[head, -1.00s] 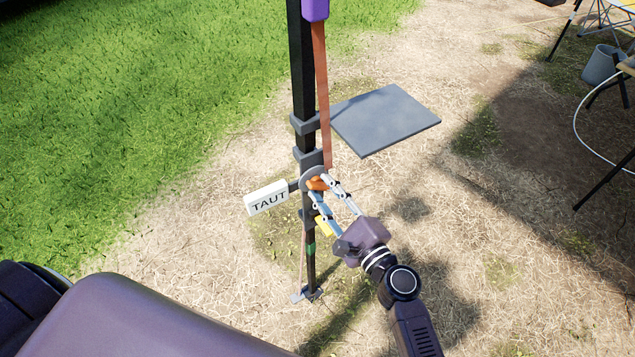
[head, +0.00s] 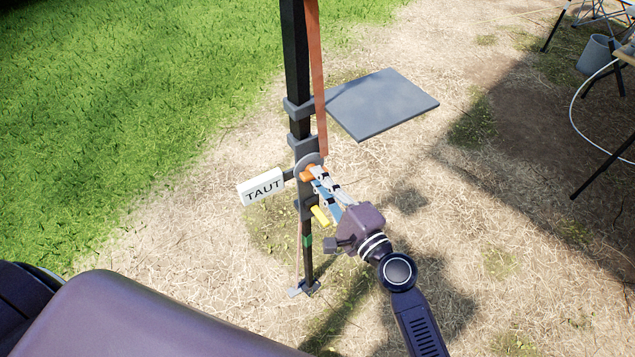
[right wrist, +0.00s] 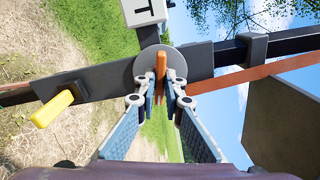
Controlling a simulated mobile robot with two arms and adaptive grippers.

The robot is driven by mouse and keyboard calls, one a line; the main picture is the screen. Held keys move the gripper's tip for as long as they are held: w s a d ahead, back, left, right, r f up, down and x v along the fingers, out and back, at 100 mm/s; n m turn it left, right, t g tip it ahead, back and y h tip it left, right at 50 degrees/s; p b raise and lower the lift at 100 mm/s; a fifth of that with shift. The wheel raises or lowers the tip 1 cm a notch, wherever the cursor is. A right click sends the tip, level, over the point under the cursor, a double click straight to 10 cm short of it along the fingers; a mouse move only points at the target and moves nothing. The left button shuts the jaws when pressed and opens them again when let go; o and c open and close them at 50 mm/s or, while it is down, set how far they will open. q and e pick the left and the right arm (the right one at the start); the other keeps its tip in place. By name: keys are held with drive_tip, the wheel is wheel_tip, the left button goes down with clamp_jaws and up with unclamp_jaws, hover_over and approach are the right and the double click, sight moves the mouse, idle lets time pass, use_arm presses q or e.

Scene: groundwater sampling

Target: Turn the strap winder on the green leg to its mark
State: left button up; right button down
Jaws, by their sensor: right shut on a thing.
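The black leg (head: 296,60) stands upright with a green band (head: 308,241) low on it. The strap winder is a grey disc (head: 303,161) on the leg with an orange handle (head: 308,174). My right gripper (head: 315,177) is shut on the orange handle. In the right wrist view the fingertips (right wrist: 161,99) close on both sides of the orange handle (right wrist: 160,68), in front of the grey disc (right wrist: 148,62). A white TAUT sign (head: 261,187) sits left of the disc. The orange strap (head: 316,90) runs up from the winder. My left gripper is not in view.
A yellow peg (head: 320,215) sticks out of the leg just below the winder. A grey square plate (head: 381,104) extends right of the leg. A grey bucket (head: 597,54) and stand legs are far right. Dry ground around the leg's foot is open.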

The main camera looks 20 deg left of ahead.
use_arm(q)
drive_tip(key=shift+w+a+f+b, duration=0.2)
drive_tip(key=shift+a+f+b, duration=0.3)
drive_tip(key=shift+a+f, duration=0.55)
use_arm(e)
drive_tip(key=n, duration=2)
drive_tip(key=shift+n, duration=0.4)
drive_tip(key=c, duration=2)
unclamp_jaws()
drive_tip(key=shift+o, duration=0.2)
